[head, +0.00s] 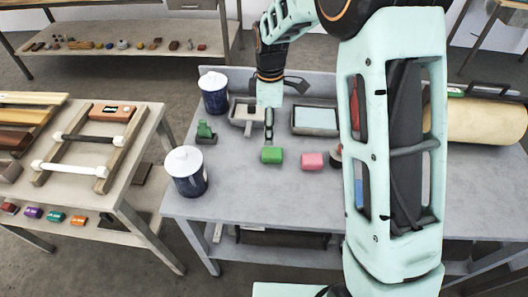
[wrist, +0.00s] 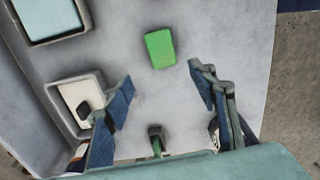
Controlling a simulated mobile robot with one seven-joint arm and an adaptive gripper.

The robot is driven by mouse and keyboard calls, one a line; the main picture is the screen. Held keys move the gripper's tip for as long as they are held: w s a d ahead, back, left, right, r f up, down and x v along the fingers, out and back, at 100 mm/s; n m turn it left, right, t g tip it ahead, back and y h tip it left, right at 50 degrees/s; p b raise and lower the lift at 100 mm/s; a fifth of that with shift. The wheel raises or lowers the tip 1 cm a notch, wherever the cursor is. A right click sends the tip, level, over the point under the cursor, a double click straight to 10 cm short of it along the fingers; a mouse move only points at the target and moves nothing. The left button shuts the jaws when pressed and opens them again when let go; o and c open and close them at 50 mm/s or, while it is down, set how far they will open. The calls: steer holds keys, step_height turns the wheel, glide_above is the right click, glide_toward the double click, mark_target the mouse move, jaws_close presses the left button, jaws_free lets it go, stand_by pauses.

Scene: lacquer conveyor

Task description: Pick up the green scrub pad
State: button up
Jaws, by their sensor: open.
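The green scrub pad (head: 271,155) lies flat on the grey workbench, left of a pink pad (head: 312,160) and apart from it. In the wrist view the green pad (wrist: 160,48) shows whole, just beyond the gap between my fingertips. My gripper (wrist: 162,80) is open and empty, with one finger on each side of that gap. In the head view my gripper (head: 269,122) hangs behind the green pad, near the shallow trays. The pad is not touched by either finger.
A grey tray (head: 236,118) and a blue-filled tray (head: 315,131) stand behind the pad. A green object (head: 205,132) and two lidded dark-blue jars (head: 186,177) (head: 214,95) are to the left. My arm hides part of the bench's right side. Bench in front of the pad is clear.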

glide_above(271, 152)
steer(key=f, duration=0.3)
steer(key=a+f, duration=0.1)
steer(key=f, duration=0.1)
steer(key=shift+w+f, duration=0.15)
steer(key=shift+f, duration=0.1)
steer(key=shift+d+f+p, duration=0.25)
steer(key=shift+f+p, duration=0.1)
steer(key=shift+f, duration=1)
steer(key=shift+d+f+p, duration=0.2)
steer(key=shift+f+p, duration=0.1)
steer(key=shift+f, duration=1.05)
steer(key=c, duration=1)
